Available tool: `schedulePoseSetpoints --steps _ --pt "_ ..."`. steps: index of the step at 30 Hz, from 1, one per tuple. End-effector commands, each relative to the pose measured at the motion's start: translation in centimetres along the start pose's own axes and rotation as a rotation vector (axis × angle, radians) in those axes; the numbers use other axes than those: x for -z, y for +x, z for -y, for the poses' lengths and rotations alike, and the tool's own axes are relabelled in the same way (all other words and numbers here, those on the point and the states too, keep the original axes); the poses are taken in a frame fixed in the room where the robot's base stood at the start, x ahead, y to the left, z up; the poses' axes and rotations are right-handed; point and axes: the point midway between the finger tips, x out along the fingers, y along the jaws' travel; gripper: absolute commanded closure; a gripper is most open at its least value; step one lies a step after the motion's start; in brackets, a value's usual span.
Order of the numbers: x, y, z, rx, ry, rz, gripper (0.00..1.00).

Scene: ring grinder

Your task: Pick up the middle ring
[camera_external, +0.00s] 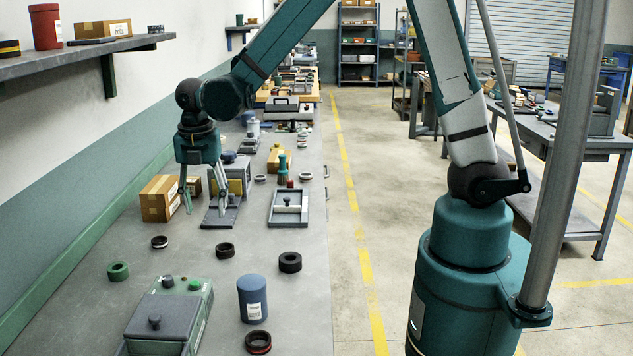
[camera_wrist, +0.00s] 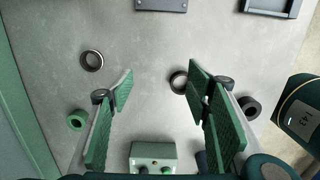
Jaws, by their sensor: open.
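Several rings lie flat and spread out on the grey bench. The dark brown ring (camera_external: 225,250) is in the middle of the row, between a dark ring with a pale band (camera_external: 159,242) and a black ring (camera_external: 290,262). A green ring (camera_external: 118,271) lies to the left, and a dark ring with a red stripe (camera_external: 258,342) lies at the front. My gripper (camera_external: 204,208) is open and empty, pointing down above the bench. In the wrist view, the middle ring (camera_wrist: 174,80) shows just left of the right finger of my gripper (camera_wrist: 158,88), which partly hides it.
A grey and green machine (camera_external: 168,312) and a blue canister (camera_external: 252,298) stand in front. Cardboard boxes (camera_external: 160,198) stand to the left, and a grey tray (camera_external: 289,221) lies behind the rings. The bench around the middle ring is clear.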

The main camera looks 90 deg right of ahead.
Motion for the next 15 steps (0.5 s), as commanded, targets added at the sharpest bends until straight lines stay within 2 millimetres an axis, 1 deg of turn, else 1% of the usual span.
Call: schedulePoseSetpoints --steps 1,3,6,10,15 --pt "1.1 0.7 1.3 0.000 -0.003 -0.015 0.51" --pt "2.3 1.0 2.7 -0.001 -0.007 -0.036 0.51" --pt "3.5 1.4 4.2 -0.002 -0.010 -0.058 0.51" --pt "4.3 1.6 5.2 -0.002 -0.012 -0.072 0.51" --pt "4.5 1.6 5.4 -0.002 -0.013 -0.076 0.51"
